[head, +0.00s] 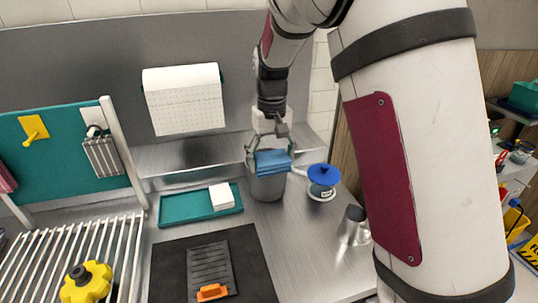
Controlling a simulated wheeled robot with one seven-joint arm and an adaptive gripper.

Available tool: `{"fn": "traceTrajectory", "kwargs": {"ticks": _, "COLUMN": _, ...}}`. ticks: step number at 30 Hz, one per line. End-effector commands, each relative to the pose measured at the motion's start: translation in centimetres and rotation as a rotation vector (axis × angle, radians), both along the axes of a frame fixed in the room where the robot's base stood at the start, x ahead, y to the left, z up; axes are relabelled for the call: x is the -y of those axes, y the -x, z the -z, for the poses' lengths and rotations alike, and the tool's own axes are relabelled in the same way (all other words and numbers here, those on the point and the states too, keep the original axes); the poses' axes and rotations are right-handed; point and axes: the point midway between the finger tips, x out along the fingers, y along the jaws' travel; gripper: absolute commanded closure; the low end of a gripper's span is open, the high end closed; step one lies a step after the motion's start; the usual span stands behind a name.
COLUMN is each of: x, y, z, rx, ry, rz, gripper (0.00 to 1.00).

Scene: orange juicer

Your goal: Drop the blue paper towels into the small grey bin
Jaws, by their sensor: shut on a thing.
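The blue paper towels (272,162) are a folded blue stack, seen at the mouth of the small grey bin. My gripper (270,150) points down from above and is shut on the blue paper towels. The small grey bin (267,187) stands upright on the metal counter, directly under the gripper. The towels overlap the bin's rim in the picture; I cannot tell how far they are inside it. The fingertips are partly hidden by the towels.
A teal tray (180,209) with a white block (222,196) lies left of the bin. A blue-lidded white container (322,182) stands close on the right, with a metal cup (352,225) nearer. A dark mat (165,272) holds a grater (210,265).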

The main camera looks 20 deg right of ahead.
Motion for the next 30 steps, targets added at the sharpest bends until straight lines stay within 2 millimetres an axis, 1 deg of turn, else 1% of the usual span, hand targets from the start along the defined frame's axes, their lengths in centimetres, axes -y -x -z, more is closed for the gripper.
{"fn": "traceTrajectory", "kwargs": {"ticks": 1, "x": 0.4, "y": -1.3, "z": 0.2, "rx": 0.001, "ry": 0.003, "rz": 0.001, "gripper": 0.52}}
{"fn": "traceTrajectory", "kwargs": {"ticks": 6, "x": 1.3, "y": -5.0, "z": 0.6, "rx": 0.000, "ry": 0.002, "rz": 0.001, "gripper": 0.52}}
{"fn": "traceTrajectory", "kwargs": {"ticks": 10, "x": 1.6, "y": -6.8, "z": 0.7, "rx": 0.001, "ry": 0.002, "rz": 0.001, "gripper": 0.52}}
{"fn": "traceTrajectory", "kwargs": {"ticks": 13, "x": 1.7, "y": -7.4, "z": 0.7, "rx": 0.001, "ry": 0.000, "rz": 0.000, "gripper": 0.52}}
{"fn": "traceTrajectory", "kwargs": {"ticks": 17, "x": 1.7, "y": -7.4, "z": 1.3, "rx": -0.002, "ry": 0.000, "rz": -0.001, "gripper": 0.52}}
{"fn": "traceTrajectory", "kwargs": {"ticks": 24, "x": 1.7, "y": -7.3, "z": 4.0, "rx": -0.002, "ry": 0.000, "rz": 0.000, "gripper": 0.52}}
{"fn": "traceTrajectory", "kwargs": {"ticks": 30, "x": 1.7, "y": -7.5, "z": 4.2, "rx": 0.001, "ry": 0.000, "rz": -0.001, "gripper": 0.52}}
